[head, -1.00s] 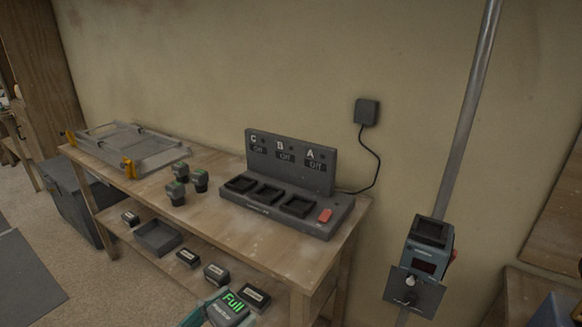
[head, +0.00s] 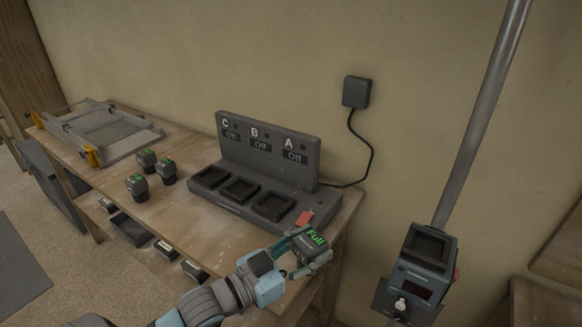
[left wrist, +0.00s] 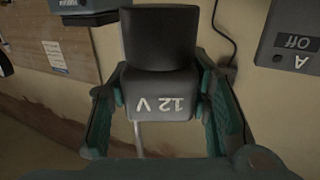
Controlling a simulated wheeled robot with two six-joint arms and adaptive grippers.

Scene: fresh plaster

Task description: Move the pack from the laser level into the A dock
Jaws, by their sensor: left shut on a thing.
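The grey charger (head: 268,152) stands on the bench with docks C, B and A, each marked Off. The A dock (head: 273,206) is the rightmost and looks empty. The laser level (head: 424,262) on the pole has an empty-looking top holder and a dark display. My right gripper is not in view.
Several other packs (head: 137,186) stand left on the bench (head: 200,222). A clear-topped frame (head: 103,135) lies beyond. A cable runs from the wall plug (head: 357,92).

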